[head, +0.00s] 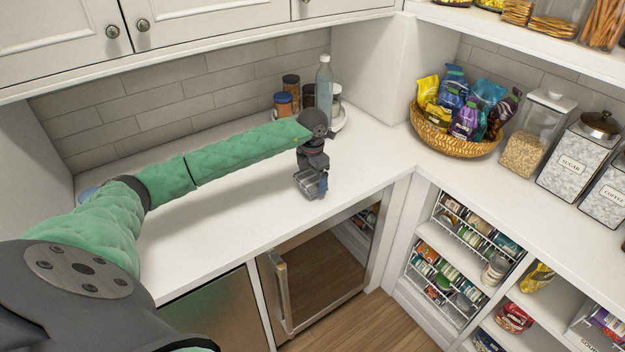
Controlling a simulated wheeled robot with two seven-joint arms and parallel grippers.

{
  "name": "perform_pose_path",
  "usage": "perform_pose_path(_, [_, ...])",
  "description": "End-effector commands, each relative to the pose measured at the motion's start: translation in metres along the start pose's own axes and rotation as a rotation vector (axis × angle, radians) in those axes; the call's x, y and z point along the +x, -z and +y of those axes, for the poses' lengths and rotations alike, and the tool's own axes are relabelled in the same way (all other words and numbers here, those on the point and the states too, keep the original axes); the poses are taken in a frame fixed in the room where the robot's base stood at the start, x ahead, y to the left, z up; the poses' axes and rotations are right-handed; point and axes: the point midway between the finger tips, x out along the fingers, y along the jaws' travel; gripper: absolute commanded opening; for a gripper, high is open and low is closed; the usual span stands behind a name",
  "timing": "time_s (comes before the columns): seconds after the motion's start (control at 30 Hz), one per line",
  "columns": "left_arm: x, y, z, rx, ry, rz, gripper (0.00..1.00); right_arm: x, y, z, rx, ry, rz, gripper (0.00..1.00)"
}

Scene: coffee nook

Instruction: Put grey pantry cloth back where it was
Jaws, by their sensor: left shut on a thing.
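My left gripper (311,190) points down over the white counter (235,215), near its front edge and in front of the bottle group. It is shut on a small grey thing, mostly hidden by the fingers. I cannot tell for sure that this is the grey pantry cloth. No other grey cloth can be made out on the counter or shelves. Whether the held thing touches the counter is unclear. My right gripper is not in view.
A clear bottle (324,85) and jars stand on a round white tray (342,125) behind my gripper. A wicker basket (455,143) of snack bags and a sugar canister (577,160) stand right. A glass-door cabinet (325,275) is below. The counter's middle is clear.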

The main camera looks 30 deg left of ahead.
Motion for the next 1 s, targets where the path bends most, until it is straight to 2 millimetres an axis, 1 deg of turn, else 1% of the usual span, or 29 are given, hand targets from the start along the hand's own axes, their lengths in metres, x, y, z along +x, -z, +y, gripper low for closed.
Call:
perform_pose_path(0.13, [0.012, 0.0, -0.001, -0.001, 0.002, 0.002, 0.69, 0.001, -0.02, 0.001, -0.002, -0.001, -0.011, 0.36])
perform_pose_path(0.27, [0.02, 0.0, 0.0, 0.0, 0.001, 0.001, 0.69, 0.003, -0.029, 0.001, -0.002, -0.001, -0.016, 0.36])
perform_pose_path(0.57, [0.022, 0.0, 0.0, 0.001, 0.0, 0.0, 0.69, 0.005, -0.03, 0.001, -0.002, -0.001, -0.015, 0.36])
perform_pose_path(0.8, [0.024, 0.0, 0.0, 0.0, 0.0, 0.0, 0.69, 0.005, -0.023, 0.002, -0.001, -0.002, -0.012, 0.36])
perform_pose_path(0.83, [0.024, 0.0, 0.0, 0.0, 0.0, 0.0, 0.96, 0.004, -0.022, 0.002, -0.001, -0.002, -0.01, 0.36])
perform_pose_path(0.87, [0.024, 0.0, 0.0, 0.0, 0.0, 0.0, 1.0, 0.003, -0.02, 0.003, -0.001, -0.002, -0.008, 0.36])
perform_pose_path(1.0, [0.024, 0.0, 0.0, 0.0, 0.0, 0.0, 1.0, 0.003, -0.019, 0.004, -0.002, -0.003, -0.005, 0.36])
